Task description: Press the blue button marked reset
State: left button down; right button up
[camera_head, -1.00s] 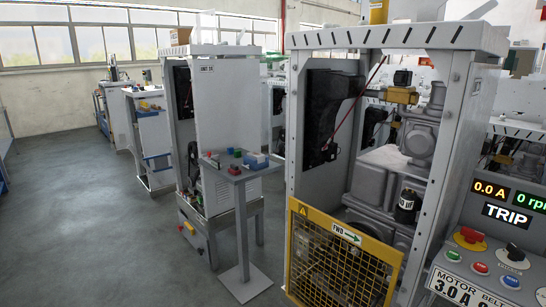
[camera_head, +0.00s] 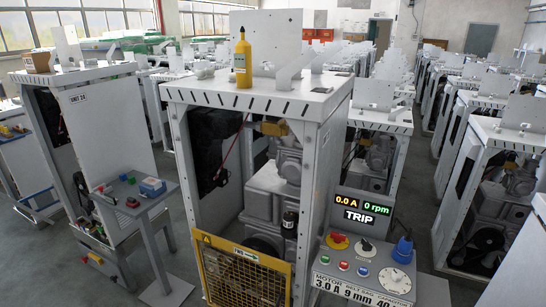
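A grey control panel (camera_head: 376,263) stands at the right of the nearest machine frame. A small round blue button (camera_head: 363,271) is on its sloped face, at the right end of a row with a green button (camera_head: 325,259) and a red button (camera_head: 343,265). Any marking on the blue button is too small to read. The display (camera_head: 363,209) above shows 0.0 A, 0 rpm and TRIP. Neither of my grippers is in view, and nothing covers the blue button.
A red and yellow knob (camera_head: 337,241), a black knob (camera_head: 366,245), a blue plug (camera_head: 404,250) and a white dial (camera_head: 394,281) surround the buttons. A yellow mesh guard (camera_head: 242,275) stands left of the panel. A yellow bottle (camera_head: 243,62) stands on the frame's top.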

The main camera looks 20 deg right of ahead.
aim_at(363, 271)
jog(key=z, duration=1.3)
